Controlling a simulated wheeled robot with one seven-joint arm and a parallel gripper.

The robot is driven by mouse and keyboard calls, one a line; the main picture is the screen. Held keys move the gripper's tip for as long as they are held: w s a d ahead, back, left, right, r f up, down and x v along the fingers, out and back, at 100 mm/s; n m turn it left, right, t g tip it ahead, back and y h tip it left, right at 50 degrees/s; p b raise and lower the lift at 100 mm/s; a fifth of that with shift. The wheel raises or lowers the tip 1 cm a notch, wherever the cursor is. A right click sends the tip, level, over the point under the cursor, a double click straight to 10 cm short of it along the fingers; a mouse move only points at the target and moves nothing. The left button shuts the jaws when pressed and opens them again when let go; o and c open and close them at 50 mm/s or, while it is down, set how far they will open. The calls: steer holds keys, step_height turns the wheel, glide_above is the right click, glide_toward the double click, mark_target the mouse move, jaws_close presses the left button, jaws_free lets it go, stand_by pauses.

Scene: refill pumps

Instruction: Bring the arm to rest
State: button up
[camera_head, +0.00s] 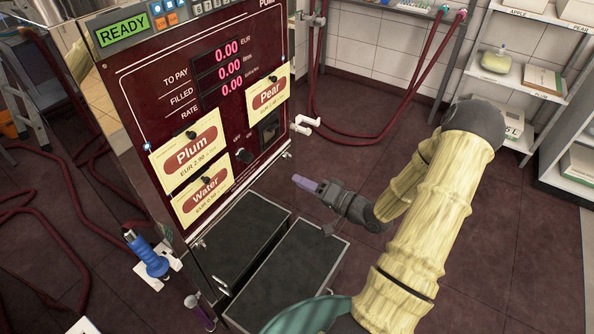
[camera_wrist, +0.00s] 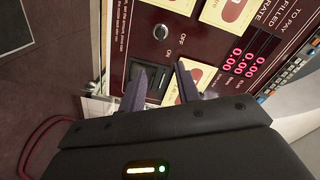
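My gripper (camera_head: 298,182) is held in front of the dark red pump panel (camera_head: 150,90), toward its lower right, above the grey step. My arm is bent, with its upper link reaching from the bottom of the head view. In the wrist view the two fingers of my gripper (camera_wrist: 162,82) stand apart with nothing between them. The fingers look clear of the panel, though the exact gap is hard to tell.
A grey-topped step (camera_head: 285,275) stands below my gripper. A blue nozzle (camera_head: 148,258) is at the pump's left side. Red hoses (camera_head: 370,130) loop at the back and left. White shelves (camera_head: 520,80) stand at the right. Brown tiled floor lies open between.

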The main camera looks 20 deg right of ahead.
steer(key=s+a+r+n+g+h+p, duration=0.5)
steer(key=s+a+r+g+h+p, duration=0.3)
steer(key=s+a+r+g+h, duration=0.2)
step_height(320, 180, up, 5)
steer(key=s+g, duration=0.2)
steer(key=s, duration=0.1)
steer(key=shift+f+p, duration=0.15)
steer(key=shift+p, duration=0.2)
